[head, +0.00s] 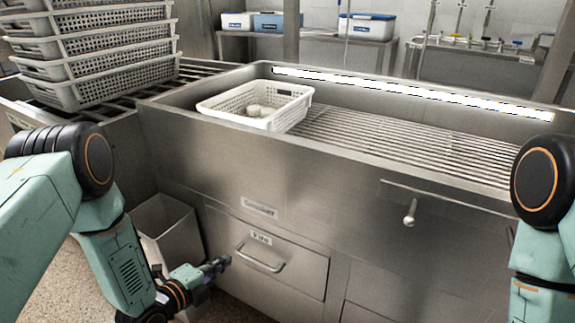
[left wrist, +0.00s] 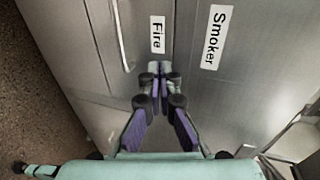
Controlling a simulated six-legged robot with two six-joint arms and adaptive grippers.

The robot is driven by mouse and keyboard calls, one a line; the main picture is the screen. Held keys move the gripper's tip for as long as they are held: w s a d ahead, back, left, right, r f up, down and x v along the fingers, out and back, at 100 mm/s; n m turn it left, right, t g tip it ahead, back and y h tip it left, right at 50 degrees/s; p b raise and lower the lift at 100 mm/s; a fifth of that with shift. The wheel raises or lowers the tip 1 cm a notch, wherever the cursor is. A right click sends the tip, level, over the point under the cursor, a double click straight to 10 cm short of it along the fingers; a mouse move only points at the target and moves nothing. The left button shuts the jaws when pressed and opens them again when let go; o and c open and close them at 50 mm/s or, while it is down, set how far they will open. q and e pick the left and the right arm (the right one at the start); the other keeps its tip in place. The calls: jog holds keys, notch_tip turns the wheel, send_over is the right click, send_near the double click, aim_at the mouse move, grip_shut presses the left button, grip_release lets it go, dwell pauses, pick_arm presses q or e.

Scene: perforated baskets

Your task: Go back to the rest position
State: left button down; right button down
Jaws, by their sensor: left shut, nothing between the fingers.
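My left gripper (head: 216,266) is low in front of the smoker's steel front, near the drawer labelled "Fire" (head: 283,262). In the left wrist view the left gripper (left wrist: 156,70) is shut with nothing between its fingers, and the "Fire" label (left wrist: 158,34) and "Smoker" label (left wrist: 215,38) show beyond it. I cannot tell whether the fingertips touch the steel. My right arm (head: 541,210) comes in at the right edge of the head view; its gripper is out of the frame.
A white perforated basket (head: 225,112) with a few pale round things stands on the smoker's grate (head: 400,140). Stacked empty baskets (head: 95,50) stand at the left. A grey bin (head: 168,232) stands on the floor beside the left gripper. Boxes (head: 368,26) stand on a back table.

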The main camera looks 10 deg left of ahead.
pick_arm(q)
jog(key=s+f+n+g+y, duration=0.3)
jog(key=s+f+n+g, duration=0.4)
jog(key=s+n, duration=0.7)
jog(key=s+r+n+g+y+p, duration=0.1)
jog(key=s+r+n+g+p, duration=0.1)
jog(key=s, duration=0.8)
jog(key=s+d+r+n+g+y+p, duration=0.1)
jog(key=s+n+g, duration=0.3)
jog(key=s, duration=0.6)
jog(key=shift+d+r+n+g+p, duration=0.3)
jog(key=shift+r+n+p, duration=0.15)
jog(key=shift+n, duration=0.75)
